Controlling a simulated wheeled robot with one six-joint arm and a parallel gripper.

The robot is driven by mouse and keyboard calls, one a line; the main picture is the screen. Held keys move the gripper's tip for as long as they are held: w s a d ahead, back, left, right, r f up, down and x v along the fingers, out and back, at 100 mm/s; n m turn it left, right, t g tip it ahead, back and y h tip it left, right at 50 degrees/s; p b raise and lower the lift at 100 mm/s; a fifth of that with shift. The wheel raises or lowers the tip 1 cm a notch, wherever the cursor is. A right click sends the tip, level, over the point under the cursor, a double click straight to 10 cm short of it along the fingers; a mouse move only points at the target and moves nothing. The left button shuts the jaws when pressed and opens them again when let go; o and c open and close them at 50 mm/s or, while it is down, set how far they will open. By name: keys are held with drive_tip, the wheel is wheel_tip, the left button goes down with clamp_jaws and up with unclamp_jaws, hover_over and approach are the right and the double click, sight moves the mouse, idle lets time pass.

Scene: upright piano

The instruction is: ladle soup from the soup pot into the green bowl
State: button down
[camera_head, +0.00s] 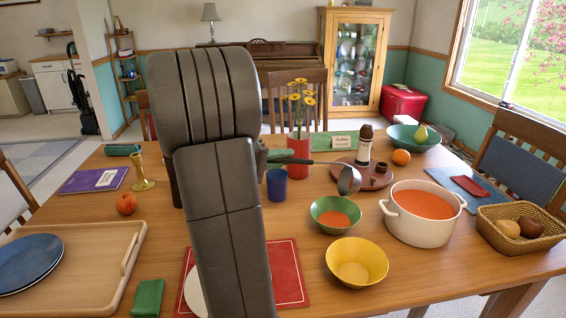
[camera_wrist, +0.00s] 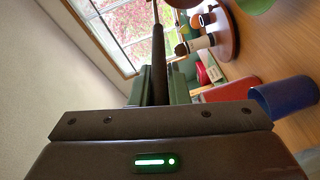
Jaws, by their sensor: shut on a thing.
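My gripper (camera_head: 262,157) is shut on the dark handle of the ladle (camera_head: 349,180), left of the soup pot. The ladle extends to the right, with its metal bowl in the air behind and above the green bowl; I cannot tell whether it holds soup. In the wrist view my gripper (camera_wrist: 159,90) grips the ladle handle (camera_wrist: 158,62). The green bowl (camera_head: 317,208) stands on the table with orange soup in it. The white two-handled soup pot (camera_head: 420,232), full of orange soup, stands to its right.
A yellow bowl (camera_head: 357,262) stands in front of the green bowl. A blue cup (camera_head: 276,185) and a red vase with flowers (camera_head: 300,152) stand close to my gripper. A round wooden board (camera_head: 375,182) with a mill lies behind; a bread basket (camera_head: 512,244) is right of the pot.

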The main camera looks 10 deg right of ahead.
drive_tip(key=a+f+h+b, duration=0.1)
drive_tip(key=b, duration=0.1)
drive_tip(key=a+f+b, duration=0.1)
drive_tip(key=b, duration=0.1)
drive_tip(key=shift+f+n+h+b, duration=0.3)
drive_tip(key=shift+f+h+b, duration=0.05)
drive_tip(key=shift+f+h, duration=0.05)
drive_tip(key=shift+a, duration=0.1)
drive_tip(key=shift+r, duration=0.1)
idle(1.3)
